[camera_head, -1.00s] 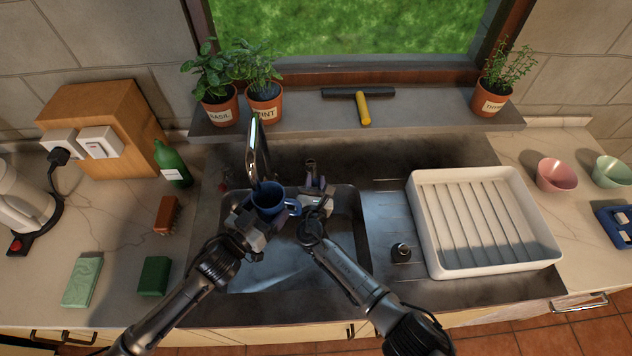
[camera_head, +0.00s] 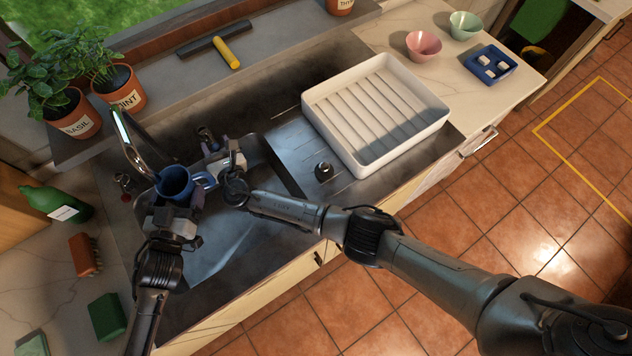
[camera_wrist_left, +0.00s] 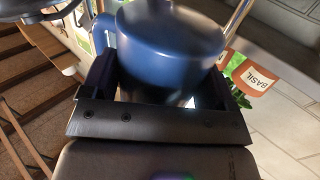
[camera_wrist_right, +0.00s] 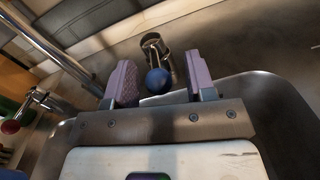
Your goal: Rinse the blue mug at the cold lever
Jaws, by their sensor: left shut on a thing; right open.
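The blue mug (camera_head: 173,184) is upright over the sink, under or beside the tip of the curved faucet (camera_head: 130,143). I see no water flowing. My left gripper (camera_head: 176,208) is shut on the mug, which also fills the top of the left wrist view (camera_wrist_left: 170,45). My right gripper (camera_head: 215,152) is open, just in front of the cold lever (camera_head: 205,134). In the right wrist view the lever's blue ball (camera_wrist_right: 157,79) shows between the two fingers, beyond or level with their tips. I cannot tell whether they touch it.
The sink basin (camera_head: 215,245) lies below both grippers. A red-knobbed lever (camera_wrist_right: 10,127) is on the faucet's other side. A white drying rack (camera_head: 376,110) stands right of the sink. Potted herbs (camera_head: 128,90) and a yellow-handled squeegee (camera_head: 228,54) are on the sill.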

